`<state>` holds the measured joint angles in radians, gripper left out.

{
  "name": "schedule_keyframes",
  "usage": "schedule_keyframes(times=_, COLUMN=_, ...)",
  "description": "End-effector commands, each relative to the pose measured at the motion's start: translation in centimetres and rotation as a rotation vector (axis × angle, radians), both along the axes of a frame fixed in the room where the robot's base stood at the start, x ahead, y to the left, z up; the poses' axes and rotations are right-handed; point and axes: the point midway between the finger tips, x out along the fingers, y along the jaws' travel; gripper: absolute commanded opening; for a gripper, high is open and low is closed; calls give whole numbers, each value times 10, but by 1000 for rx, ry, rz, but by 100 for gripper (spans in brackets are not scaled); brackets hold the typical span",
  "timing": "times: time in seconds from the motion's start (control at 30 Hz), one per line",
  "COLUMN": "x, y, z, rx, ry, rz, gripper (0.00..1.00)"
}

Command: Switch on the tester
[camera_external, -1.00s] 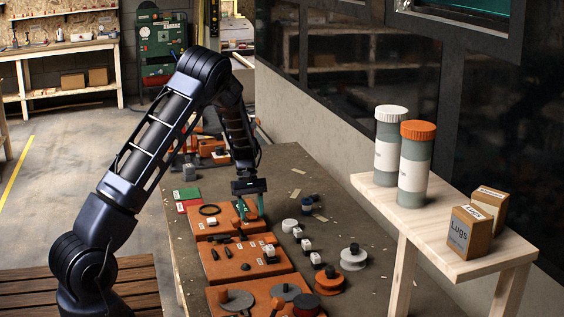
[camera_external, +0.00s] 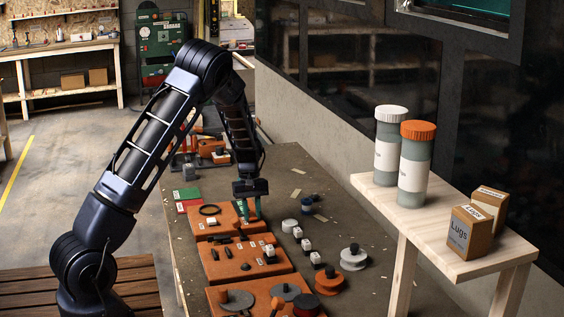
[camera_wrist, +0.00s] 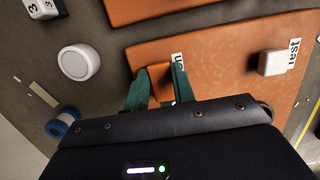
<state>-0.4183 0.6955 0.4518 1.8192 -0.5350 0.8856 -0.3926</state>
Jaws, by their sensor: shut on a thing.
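The tester appears to be the far orange panel (camera_external: 226,214) on the workbench, though I cannot be sure. It also fills much of the wrist view (camera_wrist: 225,75), with a white block (camera_wrist: 272,63) beside a label that seems to read TEST. A small orange block (camera_wrist: 158,72) sits at the panel's edge near a partly hidden label. My gripper (camera_external: 250,214) is low over the panel's right side. Its green fingers (camera_wrist: 158,85) are shut on the orange block, one on each side. The block's lower part is hidden by my gripper.
Two more orange panels, middle (camera_external: 245,262) and near (camera_external: 240,297), lie in front. White round knobs, small blocks and spools, such as an orange one (camera_external: 329,282), stand to the right. A wooden shelf (camera_external: 440,240) with two jars and boxes stands farther right.

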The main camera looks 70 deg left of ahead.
Motion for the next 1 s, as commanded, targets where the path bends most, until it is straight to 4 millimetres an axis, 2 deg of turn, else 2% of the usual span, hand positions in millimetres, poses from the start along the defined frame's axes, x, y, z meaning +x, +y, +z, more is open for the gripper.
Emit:
schedule_keyframes(times=0.13, x=0, y=0, z=0, rx=-1, ry=0, rz=0, gripper=3)
schedule_keyframes(times=0.17, x=0, y=0, z=0, rx=-1, ry=0, rz=0, gripper=31)
schedule_keyframes(times=0.23, x=0, y=0, z=0, rx=-1, ry=0, rz=0, gripper=45)
schedule_keyframes(times=0.27, x=0, y=0, z=0, rx=-1, ry=0, rz=0, gripper=47)
schedule_keyframes(times=0.53, x=0, y=0, z=1, rx=-1, ry=0, rz=0, gripper=47)
schedule_keyframes(times=0.67, x=0, y=2, z=8, rx=0, ry=-1, rz=-1, gripper=47)
schedule_keyframes(times=1.0, x=1, y=12, z=65, rx=1, ry=-2, rz=-2, gripper=47)
